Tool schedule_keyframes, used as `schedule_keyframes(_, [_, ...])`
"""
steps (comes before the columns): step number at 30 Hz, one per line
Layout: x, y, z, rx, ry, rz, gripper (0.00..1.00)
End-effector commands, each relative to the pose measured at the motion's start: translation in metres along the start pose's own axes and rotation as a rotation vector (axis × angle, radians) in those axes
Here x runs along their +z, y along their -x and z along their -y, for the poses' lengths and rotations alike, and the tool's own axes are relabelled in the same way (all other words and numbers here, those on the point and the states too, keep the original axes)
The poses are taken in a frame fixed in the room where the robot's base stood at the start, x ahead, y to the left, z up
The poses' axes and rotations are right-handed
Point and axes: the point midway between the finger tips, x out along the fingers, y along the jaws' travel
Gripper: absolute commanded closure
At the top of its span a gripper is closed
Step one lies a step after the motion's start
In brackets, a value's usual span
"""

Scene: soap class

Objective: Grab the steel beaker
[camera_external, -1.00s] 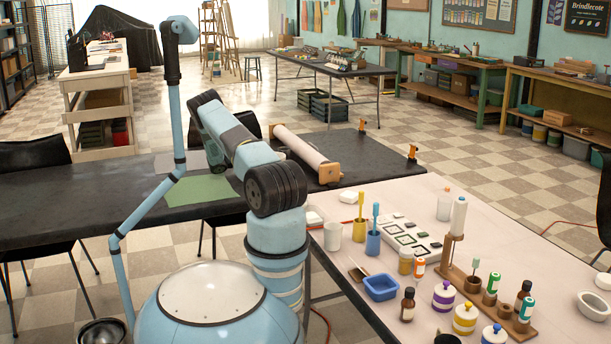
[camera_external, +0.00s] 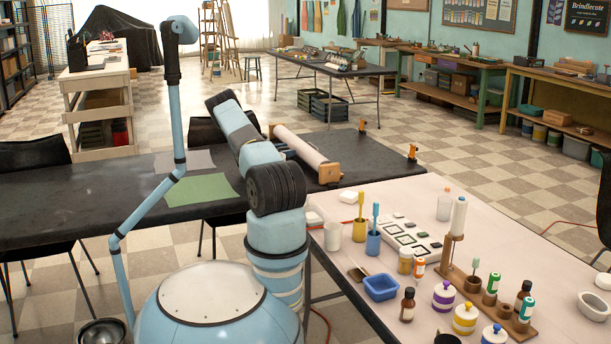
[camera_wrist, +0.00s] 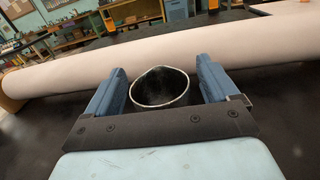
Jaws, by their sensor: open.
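The steel beaker (camera_wrist: 160,92) shows in the wrist view as a round, dark-looking cup with a bright rim, seen from above into its opening. It stands between the two blue fingers of my gripper (camera_wrist: 160,73). The gripper is open, with a narrow gap visible at each side of the rim. The beaker's lower part is hidden behind the gripper's dark crossbar.
A long pale paper roll (camera_external: 306,150) on wooden end blocks lies just beyond the beaker on the dark table (camera_external: 90,195). A green sheet (camera_external: 200,190) lies to the left. The pale table (camera_external: 440,215) at right carries cups, jars, bottles and a blue tray (camera_external: 380,287).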

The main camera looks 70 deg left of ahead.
Motion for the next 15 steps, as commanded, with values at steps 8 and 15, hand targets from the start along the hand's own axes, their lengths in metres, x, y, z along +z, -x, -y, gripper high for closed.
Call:
schedule_keyframes(8, [0.0,-0.0084,-0.0005,0.001,0.0,0.0,0.13])
schedule_keyframes(15, [-0.0001,-0.0084,-0.0004,0.001,0.0,0.0,0.32])
